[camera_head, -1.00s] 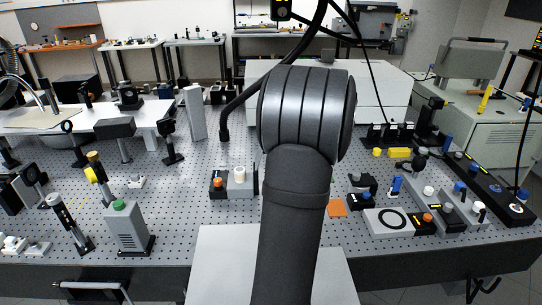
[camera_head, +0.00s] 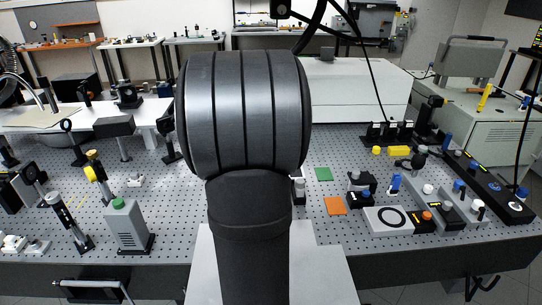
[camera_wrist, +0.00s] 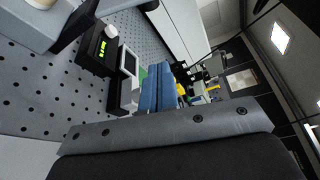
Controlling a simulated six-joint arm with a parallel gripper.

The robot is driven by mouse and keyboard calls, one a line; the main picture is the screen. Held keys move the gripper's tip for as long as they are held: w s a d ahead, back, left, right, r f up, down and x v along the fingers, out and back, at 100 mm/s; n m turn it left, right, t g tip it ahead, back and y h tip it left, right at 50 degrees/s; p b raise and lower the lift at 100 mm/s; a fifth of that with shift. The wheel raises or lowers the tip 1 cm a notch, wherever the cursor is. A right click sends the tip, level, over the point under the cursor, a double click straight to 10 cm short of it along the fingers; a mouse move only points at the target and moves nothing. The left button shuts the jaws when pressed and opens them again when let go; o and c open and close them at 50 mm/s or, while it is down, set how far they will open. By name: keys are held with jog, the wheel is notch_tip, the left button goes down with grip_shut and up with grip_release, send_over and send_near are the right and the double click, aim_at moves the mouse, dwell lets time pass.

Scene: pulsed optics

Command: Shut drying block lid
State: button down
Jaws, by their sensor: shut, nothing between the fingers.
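My gripper (camera_wrist: 160,90) shows in the wrist view as two blue fingers pressed together, with nothing between them. In the head view my arm hides it. I cannot tell for sure which item is the drying block. In the wrist view, a grey block (camera_wrist: 28,30) with a white round top lies at the upper left, with a dark bar beside it. A black unit with a lit green display (camera_wrist: 101,48) stands nearer the fingers, beside a white-framed dark box (camera_wrist: 128,62). The fingers appear apart from these. No lid is clearly recognisable there.
The perforated bench (camera_head: 165,215) carries a grey box with a green button (camera_head: 122,226) at left. Knobbed units crowd the right edge.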

jog(key=r+x, duration=0.1)
jog(key=x, duration=0.9)
jog(key=shift+a+r, duration=0.1)
jog(key=shift+a, duration=1.9)
jog(key=shift+a+r, duration=0.1)
